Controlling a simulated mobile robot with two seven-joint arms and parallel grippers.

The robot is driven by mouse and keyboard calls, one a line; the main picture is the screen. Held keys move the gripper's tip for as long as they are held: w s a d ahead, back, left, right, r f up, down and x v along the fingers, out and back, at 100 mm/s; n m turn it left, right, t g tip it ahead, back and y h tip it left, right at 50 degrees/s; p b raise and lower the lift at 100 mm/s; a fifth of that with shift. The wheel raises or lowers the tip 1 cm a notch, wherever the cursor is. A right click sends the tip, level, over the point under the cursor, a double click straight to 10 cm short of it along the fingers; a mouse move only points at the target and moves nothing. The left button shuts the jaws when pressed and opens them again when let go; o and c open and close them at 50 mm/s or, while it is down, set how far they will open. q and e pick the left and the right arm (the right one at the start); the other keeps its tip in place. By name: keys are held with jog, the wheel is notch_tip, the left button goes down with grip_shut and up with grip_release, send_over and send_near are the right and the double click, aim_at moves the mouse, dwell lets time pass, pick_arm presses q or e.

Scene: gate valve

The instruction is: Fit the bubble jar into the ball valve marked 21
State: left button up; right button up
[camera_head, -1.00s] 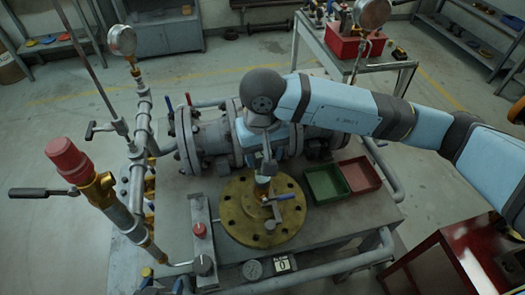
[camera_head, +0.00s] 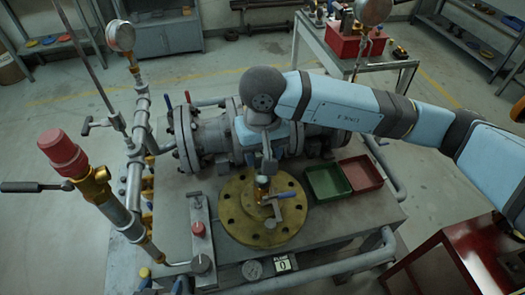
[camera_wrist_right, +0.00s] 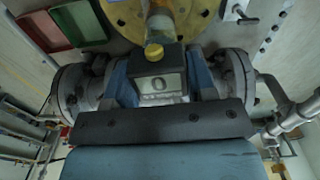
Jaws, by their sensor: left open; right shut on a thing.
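My right gripper (camera_head: 263,172) reaches down over the round brass flange (camera_head: 235,222) and is shut on the bubble jar. In the right wrist view the jar (camera_wrist_right: 160,28) shows as a pale, clear body with a yellow end (camera_wrist_right: 154,51) toward the gripper. A small brass ball valve with a blue lever (camera_head: 284,195) stands near the flange's middle, right below the gripper. The jar's lower end is at or just above the valve; I cannot tell whether it is seated. No number 21 is readable. My left gripper is not in view.
A green tray (camera_head: 309,190) and a red tray (camera_head: 377,186) lie right of the flange. Large grey flanged piping (camera_head: 210,140) runs behind it. A red-capped pipe (camera_head: 63,152) stands at left. A small panel with a red knob (camera_head: 198,229) lies left of the flange.

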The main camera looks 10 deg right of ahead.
pick_arm(q)
jog(key=shift+f, duration=0.1)
pick_arm(e)
jog(key=o, duration=1.5)
pick_arm(q)
jog(key=shift+p, duration=0.65)
pick_arm(e)
jog(key=shift+r, duration=2.7)
pick_arm(q)
jog(key=shift+r, duration=0.65)
pick_arm(e)
jog(key=shift+r, duration=1.25)
pick_arm(q)
jog(key=shift+p, duration=0.3)
pick_arm(e)
jog(key=shift+r, duration=0.1)
